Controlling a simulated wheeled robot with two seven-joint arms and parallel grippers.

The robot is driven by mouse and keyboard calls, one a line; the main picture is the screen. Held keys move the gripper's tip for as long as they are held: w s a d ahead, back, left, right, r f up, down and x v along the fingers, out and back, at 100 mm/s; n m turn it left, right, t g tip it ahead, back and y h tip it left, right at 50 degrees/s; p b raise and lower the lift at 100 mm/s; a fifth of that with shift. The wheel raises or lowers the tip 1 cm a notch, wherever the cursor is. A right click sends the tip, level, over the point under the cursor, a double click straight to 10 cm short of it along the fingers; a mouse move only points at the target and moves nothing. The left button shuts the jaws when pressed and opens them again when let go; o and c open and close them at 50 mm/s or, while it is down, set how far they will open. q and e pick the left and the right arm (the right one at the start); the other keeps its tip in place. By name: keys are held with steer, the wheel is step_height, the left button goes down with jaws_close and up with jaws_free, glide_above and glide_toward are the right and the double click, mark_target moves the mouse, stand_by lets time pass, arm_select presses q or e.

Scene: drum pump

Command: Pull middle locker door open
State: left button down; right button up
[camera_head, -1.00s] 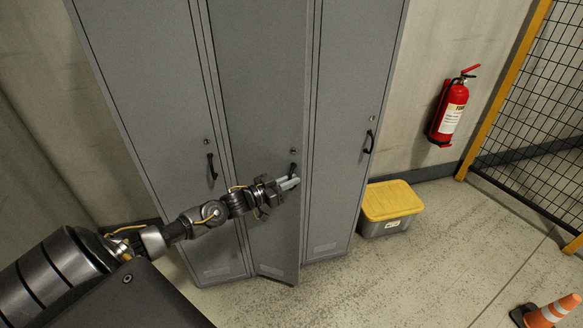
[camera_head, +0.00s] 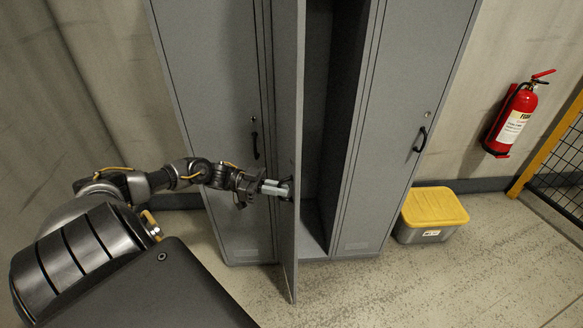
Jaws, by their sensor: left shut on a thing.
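The grey locker bank has three doors. The middle locker door (camera_head: 286,110) stands swung well out, seen nearly edge-on, with its lower corner over the floor. The dark inside of the middle locker (camera_head: 322,120) shows to the right of the door. My left gripper (camera_head: 282,188) is shut on the middle door's handle, which is mostly hidden by the fingers. My right gripper is not in view.
The left locker door (camera_head: 213,120) and right locker door (camera_head: 400,120) are closed. A grey box with a yellow lid (camera_head: 435,207) stands right of the lockers. A red fire extinguisher (camera_head: 514,118) hangs on the wall. The floor (camera_head: 385,285) before the lockers is clear.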

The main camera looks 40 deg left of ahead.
arm_select(q)
steer(key=shift+s+v, duration=0.2)
steer(key=shift+v, duration=0.75)
steer(key=c, duration=1.9)
jaws_free()
steer(key=shift+d, duration=0.1)
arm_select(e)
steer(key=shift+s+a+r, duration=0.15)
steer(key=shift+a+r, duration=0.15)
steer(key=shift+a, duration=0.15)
arm_select(q)
steer(key=b+v, duration=0.2)
steer(key=v, duration=0.9)
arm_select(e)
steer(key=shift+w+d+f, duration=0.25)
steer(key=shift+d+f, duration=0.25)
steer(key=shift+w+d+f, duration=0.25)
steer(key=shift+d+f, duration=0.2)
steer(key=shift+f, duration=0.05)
arm_select(q)
steer(key=shift+d, duration=0.1)
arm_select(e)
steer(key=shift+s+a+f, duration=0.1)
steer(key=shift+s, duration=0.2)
